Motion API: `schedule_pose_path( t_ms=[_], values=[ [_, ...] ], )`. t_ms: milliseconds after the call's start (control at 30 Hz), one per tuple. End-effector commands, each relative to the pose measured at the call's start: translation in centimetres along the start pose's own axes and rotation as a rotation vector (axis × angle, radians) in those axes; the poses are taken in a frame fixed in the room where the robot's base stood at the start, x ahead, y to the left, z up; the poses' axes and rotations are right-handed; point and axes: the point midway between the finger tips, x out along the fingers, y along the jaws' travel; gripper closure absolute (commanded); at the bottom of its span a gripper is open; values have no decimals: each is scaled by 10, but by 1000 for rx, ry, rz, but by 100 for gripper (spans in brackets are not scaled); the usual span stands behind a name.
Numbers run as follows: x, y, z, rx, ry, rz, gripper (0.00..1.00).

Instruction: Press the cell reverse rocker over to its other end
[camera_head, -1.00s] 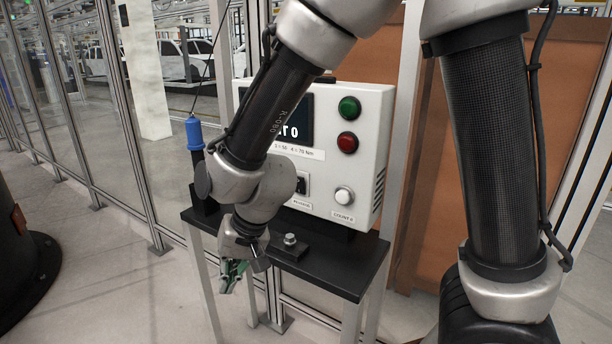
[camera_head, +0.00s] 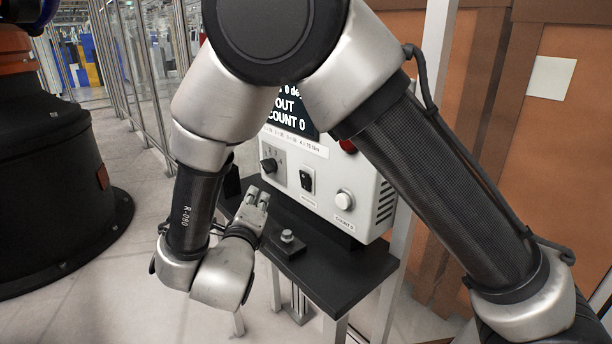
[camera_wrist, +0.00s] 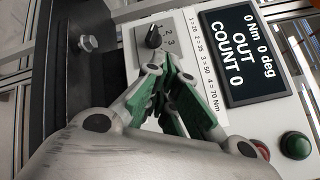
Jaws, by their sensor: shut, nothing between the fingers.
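The reverse rocker (camera_head: 307,181) is a small black switch on the front of the light grey control box (camera_head: 375,190), between a rotary knob and a white push button. Which end is pressed in is too small to tell. My gripper (camera_head: 258,196) is shut and empty, in front of and lower left of the rocker in the head view, apart from it. In the wrist view my gripper (camera_wrist: 168,85), with green finger pads, covers the area below the knob. The rocker is hidden there.
The black rotary knob (camera_head: 268,165) sits left of the rocker, the white button (camera_head: 344,200) to its right. A bolt on a block (camera_head: 288,240) stands on the black shelf (camera_head: 345,275) below. The display (camera_wrist: 243,55) reads OUT, COUNT 0. A green button (camera_wrist: 296,145) is beside it.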

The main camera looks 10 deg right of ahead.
Motion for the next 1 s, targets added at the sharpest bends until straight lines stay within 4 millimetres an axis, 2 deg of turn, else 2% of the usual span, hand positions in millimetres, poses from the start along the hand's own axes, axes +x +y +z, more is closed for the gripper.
schedule_pose_path(
  t_ms=[167, 567, 1000],
  values=[
    [0, -6, 1, 73, -6, -22, 100],
    [4, -8, -1, 73, -7, -20, 100],
    [42, -35, -32, 72, -5, -20, 100]
  ],
)
